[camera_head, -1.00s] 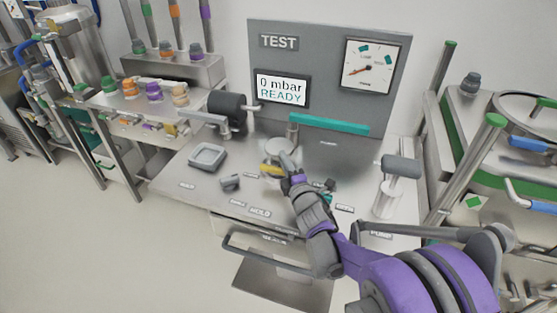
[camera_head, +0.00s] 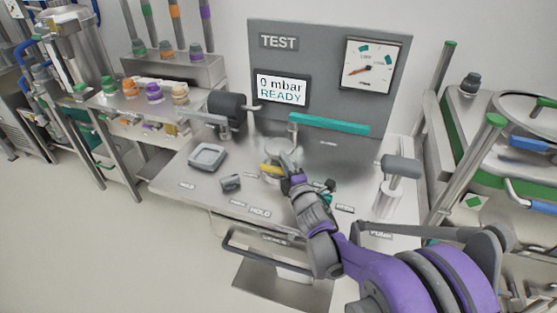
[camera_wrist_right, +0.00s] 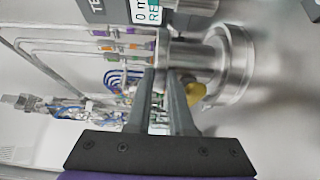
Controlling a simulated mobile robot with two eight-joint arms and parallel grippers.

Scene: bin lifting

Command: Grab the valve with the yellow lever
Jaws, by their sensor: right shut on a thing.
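The valve is a round, shiny metal body (camera_wrist_right: 232,62) with a short metal pipe stub at its side, large in the right wrist view. Its yellow lever (camera_wrist_right: 195,92) sticks out beside my right fingers. In the head view the yellow lever (camera_head: 270,168) shows over the front middle of the steel bench, just left of my right gripper (camera_head: 287,165). In the right wrist view my right gripper (camera_wrist_right: 163,72) is shut on the valve at its stub, the fingertips close together. The fingers partly hide the stub. My left gripper is not in view.
Behind the bench (camera_head: 215,183) stands a grey TEST panel (camera_head: 335,40) with a display reading 0 mbar READY. A square grey tray (camera_head: 207,157), a dark clamp (camera_head: 227,108) and a grey-headed post (camera_head: 388,195) stand around the valve.

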